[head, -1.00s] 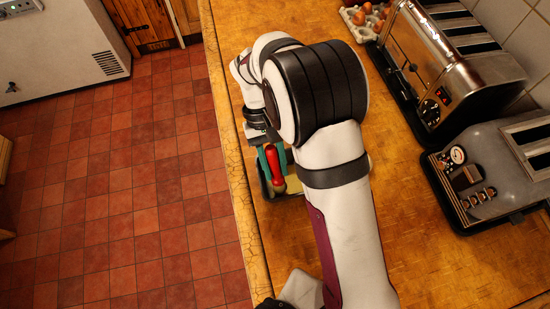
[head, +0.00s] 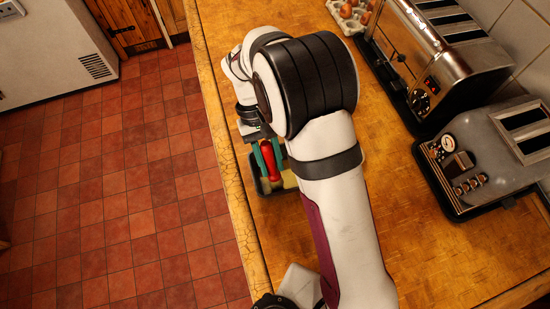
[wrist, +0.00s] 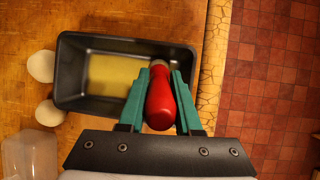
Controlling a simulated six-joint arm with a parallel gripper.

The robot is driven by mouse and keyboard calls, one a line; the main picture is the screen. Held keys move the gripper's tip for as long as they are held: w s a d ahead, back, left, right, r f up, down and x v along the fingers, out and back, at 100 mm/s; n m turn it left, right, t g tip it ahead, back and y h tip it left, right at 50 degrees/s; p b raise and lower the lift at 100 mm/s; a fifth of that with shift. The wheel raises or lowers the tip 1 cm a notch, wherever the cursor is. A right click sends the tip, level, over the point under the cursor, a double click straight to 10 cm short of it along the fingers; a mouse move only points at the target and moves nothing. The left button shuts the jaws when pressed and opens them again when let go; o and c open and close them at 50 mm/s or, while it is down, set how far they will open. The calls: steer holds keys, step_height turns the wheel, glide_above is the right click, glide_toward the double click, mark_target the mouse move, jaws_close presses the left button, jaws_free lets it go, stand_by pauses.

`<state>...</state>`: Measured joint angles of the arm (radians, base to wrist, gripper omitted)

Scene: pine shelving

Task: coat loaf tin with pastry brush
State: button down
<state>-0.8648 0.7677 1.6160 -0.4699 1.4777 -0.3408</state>
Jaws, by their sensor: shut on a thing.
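The loaf tin (wrist: 75,48) is a dark rectangular tin on the wooden counter, with a yellow patch over its floor in the wrist view. It also shows in the head view (head: 262,187), partly hidden by my arm. My gripper (wrist: 160,80) has teal fingers shut on the red handle of the pastry brush (wrist: 161,105). The red handle also shows in the head view (head: 267,160). The brush's far end reaches over the right part of the tin; its bristles are hidden, and I cannot tell whether they touch the tin.
Two toasters (head: 440,60) (head: 490,160) stand at the right by the tiled wall, near an egg carton (head: 350,14). Two pale round things (wrist: 41,66) (wrist: 50,112) and a clear container (wrist: 30,155) lie left of the tin. The counter edge (wrist: 211,75) is close on the right.

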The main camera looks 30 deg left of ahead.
steer(key=shift+w+d+f, duration=0.1)
steer(key=shift+w+d, duration=0.9)
steer(key=shift+d, duration=0.05)
step_height(320, 180, up, 7)
steer(key=shift+f, duration=0.15)
stand_by(0.4)
